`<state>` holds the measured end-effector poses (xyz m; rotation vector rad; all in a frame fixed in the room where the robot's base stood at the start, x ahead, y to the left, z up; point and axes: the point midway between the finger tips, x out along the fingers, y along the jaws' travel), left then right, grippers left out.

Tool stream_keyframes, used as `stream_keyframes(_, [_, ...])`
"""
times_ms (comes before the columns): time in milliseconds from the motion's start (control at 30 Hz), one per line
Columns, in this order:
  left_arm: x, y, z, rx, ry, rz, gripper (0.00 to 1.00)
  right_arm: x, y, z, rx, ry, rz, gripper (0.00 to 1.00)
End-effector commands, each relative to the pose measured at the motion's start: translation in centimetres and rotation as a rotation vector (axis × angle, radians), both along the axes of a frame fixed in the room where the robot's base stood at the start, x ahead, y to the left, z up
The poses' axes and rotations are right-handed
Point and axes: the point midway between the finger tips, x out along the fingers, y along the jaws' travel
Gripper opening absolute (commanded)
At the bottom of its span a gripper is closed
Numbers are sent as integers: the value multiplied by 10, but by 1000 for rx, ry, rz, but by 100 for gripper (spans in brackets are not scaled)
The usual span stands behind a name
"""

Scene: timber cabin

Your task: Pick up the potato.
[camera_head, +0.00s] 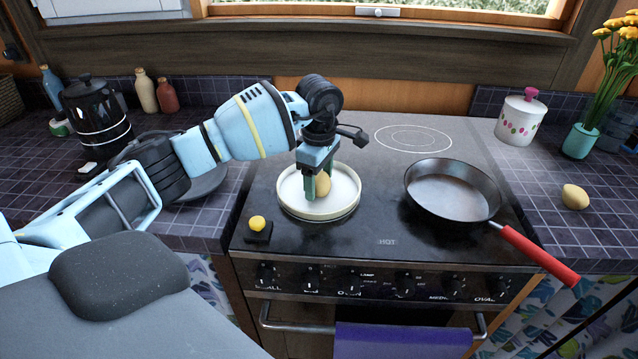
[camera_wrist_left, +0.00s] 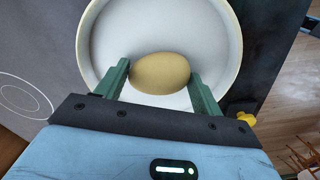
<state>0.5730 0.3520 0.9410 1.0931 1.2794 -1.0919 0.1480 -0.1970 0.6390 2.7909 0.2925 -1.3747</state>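A tan, oval potato (camera_head: 322,184) is at the cream plate (camera_head: 291,205), which sits on the left front of the dark stove top. My left gripper (camera_head: 318,183) points down over the plate, one green finger on each side of the potato. In the left wrist view the potato (camera_wrist_left: 160,73) lies lengthwise between the fingertips (camera_wrist_left: 160,70), and both appear to touch its ends. The plate (camera_wrist_left: 235,45) is right behind it; whether the potato rests on it or is slightly raised I cannot tell. My right gripper is not in view.
A black pan (camera_head: 452,192) with a red handle is on the stove's right. A second potato-like item (camera_head: 575,196) lies on the right counter near a lidded white pot (camera_head: 521,117). A yellow-topped black object (camera_head: 258,229) is close to the plate's front left.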

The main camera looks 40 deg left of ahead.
Motion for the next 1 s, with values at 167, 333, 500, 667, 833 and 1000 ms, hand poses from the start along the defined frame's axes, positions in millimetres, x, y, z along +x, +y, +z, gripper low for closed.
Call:
stream_keyframes(167, [0,0,0,0,0,0,44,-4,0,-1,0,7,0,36])
stream_keyframes(333, [0,0,1,-1,-1,0,39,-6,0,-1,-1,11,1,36])
stream_keyframes(500, [0,0,3,-1,-1,0,39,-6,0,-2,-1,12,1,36])
stream_keyframes(667, [1,0,13,-1,-2,0,39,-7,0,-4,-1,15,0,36])
stream_keyframes(833, [1,0,37,0,-4,0,39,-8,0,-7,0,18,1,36])
stream_keyframes(1000, [-27,4,38,2,0,-2,39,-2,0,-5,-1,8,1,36])
